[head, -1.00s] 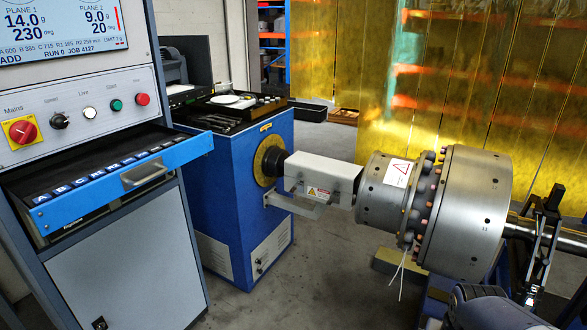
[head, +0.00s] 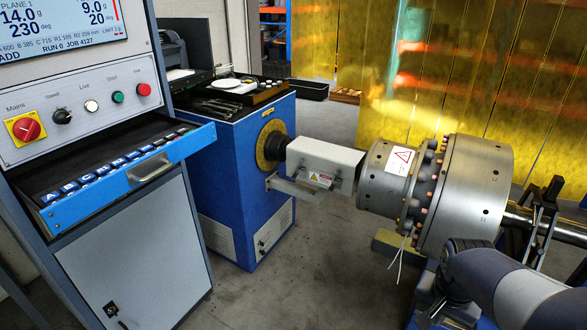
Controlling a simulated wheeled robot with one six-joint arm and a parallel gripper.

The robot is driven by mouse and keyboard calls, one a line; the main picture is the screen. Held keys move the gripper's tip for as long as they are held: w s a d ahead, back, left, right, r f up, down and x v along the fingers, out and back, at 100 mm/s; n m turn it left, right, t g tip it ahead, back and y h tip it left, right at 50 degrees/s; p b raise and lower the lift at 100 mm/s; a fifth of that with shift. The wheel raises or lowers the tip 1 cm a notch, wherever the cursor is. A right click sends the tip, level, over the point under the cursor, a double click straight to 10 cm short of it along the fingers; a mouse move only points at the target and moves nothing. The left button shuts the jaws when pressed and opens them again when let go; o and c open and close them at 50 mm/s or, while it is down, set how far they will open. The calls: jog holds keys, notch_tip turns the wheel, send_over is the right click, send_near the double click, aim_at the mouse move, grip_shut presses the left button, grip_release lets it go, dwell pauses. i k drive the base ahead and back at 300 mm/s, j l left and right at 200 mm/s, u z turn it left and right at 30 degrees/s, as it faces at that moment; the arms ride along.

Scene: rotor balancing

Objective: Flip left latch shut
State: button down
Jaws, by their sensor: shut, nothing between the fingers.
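A white cover box (head: 325,160) sits around the shaft between the blue drive housing (head: 235,150) and the metal rotor (head: 465,190). Its lower front edge has a warning label (head: 320,178) and small dark fittings (head: 338,184) beside it. I cannot tell whether these fittings are latches, or whether any is open or shut. My gripper is out of view. Only a link of my arm shows at the lower right, in front of the rotor's lower right side.
A control cabinet (head: 135,250) with an open blue-fronted drawer (head: 175,155) stands at the left. A tool tray (head: 232,105) tops the drive housing. Yellow curtains (head: 450,70) hang behind. A dark support (head: 540,225) holds the shaft at right. Grey floor (head: 300,270) lies clear between.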

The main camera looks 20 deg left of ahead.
aim_at(295, 175)
jog(key=i+j+u, duration=0.2)
jog(key=i+j, duration=1.85)
jog(key=i, duration=0.1)
